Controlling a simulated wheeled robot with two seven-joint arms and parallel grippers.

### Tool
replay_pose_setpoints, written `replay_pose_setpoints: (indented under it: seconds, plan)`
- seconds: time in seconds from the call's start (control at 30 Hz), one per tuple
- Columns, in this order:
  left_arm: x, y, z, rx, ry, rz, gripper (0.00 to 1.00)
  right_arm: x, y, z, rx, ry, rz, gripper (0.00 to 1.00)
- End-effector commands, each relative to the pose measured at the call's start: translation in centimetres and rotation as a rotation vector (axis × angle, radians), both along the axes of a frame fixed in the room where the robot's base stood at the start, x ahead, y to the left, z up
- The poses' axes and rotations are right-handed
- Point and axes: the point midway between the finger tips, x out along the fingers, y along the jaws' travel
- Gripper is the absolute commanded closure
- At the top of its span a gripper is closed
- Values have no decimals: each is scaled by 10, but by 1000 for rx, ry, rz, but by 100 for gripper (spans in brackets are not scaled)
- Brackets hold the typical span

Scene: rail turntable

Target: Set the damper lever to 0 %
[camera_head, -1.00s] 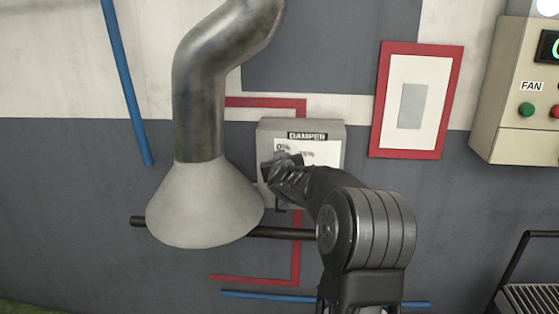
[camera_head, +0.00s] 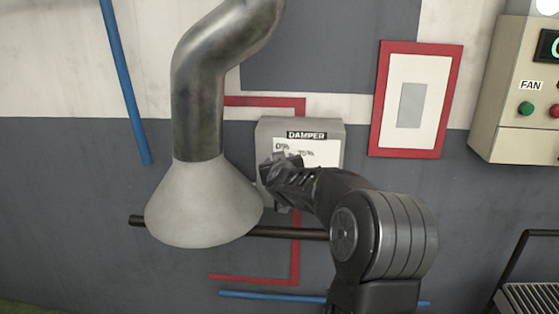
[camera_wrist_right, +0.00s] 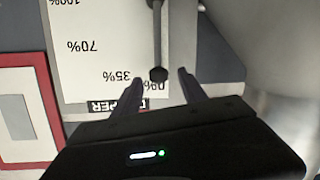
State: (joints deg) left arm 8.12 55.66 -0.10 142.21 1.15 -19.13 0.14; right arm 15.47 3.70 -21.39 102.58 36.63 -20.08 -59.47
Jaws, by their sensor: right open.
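The damper box (camera_head: 333,134) is a grey wall box with a white percent scale, below and right of the bent duct. In the right wrist view, the scale plate (camera_wrist_right: 95,25) appears upside down with 100%, 70%, 35% and 0% marks. The damper lever (camera_wrist_right: 157,35) is a thin dark rod with a round knob, the knob close to the 0% mark. My right gripper (camera_wrist_right: 160,76) is open, one finger on each side of the knob; contact cannot be told. In the head view, my right gripper (camera_head: 280,170) covers the lever. My left gripper is not in view.
A metal duct with a wide hood (camera_head: 205,205) stands close to the left of the box. A dark horizontal bar (camera_head: 290,232) runs below. A red-framed panel (camera_head: 408,150) and a fan control box (camera_head: 510,145) are on the right.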

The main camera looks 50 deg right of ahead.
Motion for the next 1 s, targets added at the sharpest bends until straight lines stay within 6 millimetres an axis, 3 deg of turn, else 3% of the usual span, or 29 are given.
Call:
replay_pose_setpoints:
  seconds: [0.33,1.0]
  plan:
    - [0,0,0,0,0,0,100,-32,35,12,0,-1,1,50]
    - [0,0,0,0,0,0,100,-34,37,13,3,-3,0,50]
